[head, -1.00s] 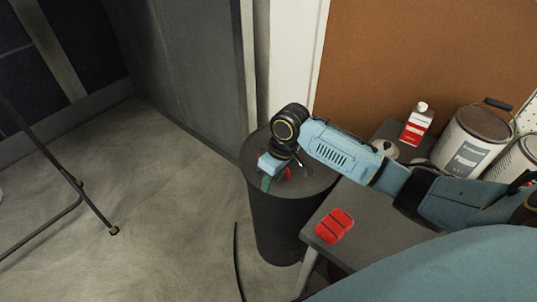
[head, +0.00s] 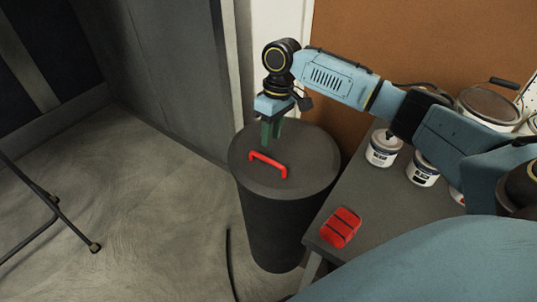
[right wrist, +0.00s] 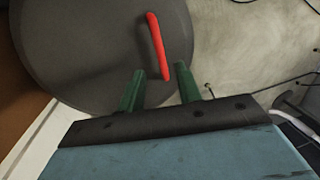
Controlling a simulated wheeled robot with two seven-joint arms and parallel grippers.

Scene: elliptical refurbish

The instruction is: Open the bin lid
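The bin (head: 272,222) is a dark grey cylinder on the floor beside the table. Its round lid (head: 312,160) lies flat on top, closed, with a red bar handle (head: 268,164) on it. My right gripper (head: 270,143) is above the lid, just behind the handle, with its green fingers pointing down. In the right wrist view the fingers (right wrist: 159,82) are apart with nothing between them, and the red handle (right wrist: 158,45) lies just beyond their tips. My left gripper is not in view.
A dark table (head: 385,210) stands right of the bin, with a red block-like item (head: 341,227) near its edge and several paint cans (head: 383,149) behind. A thin dark cable (head: 230,262) lies on the floor left of the bin. A dark folding frame (head: 45,205) stands at the left.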

